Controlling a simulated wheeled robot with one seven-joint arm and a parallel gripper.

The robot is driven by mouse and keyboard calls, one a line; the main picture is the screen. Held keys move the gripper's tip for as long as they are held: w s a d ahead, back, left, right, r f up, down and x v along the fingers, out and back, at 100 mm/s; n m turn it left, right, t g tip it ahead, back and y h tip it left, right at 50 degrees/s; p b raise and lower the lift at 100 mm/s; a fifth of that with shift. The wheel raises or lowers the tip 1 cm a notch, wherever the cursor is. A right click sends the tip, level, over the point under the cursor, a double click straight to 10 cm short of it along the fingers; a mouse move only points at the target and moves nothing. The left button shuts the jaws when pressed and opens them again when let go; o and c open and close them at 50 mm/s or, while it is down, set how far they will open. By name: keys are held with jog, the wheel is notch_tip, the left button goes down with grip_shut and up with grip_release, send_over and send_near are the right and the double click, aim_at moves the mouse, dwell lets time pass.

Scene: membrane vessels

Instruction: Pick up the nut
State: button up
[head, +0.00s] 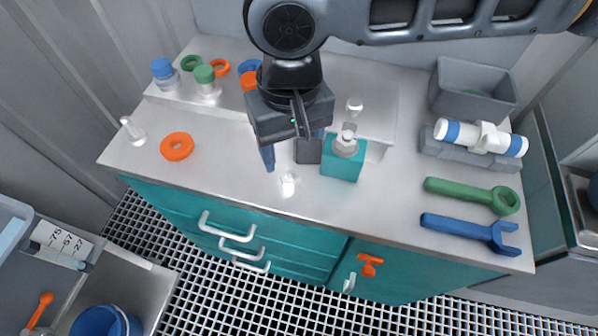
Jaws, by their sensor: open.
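My gripper (286,148) points down over the middle of the bench and is open, with nothing visible between its fingers. No part is labelled as the nut.
A teal block (342,165) with a white fitting stands close right of my gripper. A small white piece (288,184) lies near the front edge. Green (470,190) and blue (470,229) wrenches, a white cylinder (481,138) on a holder and a grey bin (475,91) occupy the right.

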aim_at(291, 175)
jog(key=shift+w+d+f, duration=0.1)
jog(key=shift+d+f, duration=0.1)
jog(key=shift+d, duration=0.2)
jog(key=shift+f, duration=0.4)
jog(key=shift+a+f+p, duration=0.2)
jog(key=shift+f+p, duration=0.05)
jog(key=shift+f, duration=1.4)
jog(key=shift+a+f+p, duration=0.2)
jog(key=shift+f+p, duration=0.05)
jog(key=shift+f, duration=1.4)
jog(key=c, duration=1.1)
jog(key=shift+c, duration=0.2)
jog(key=shift+r, duration=0.1)
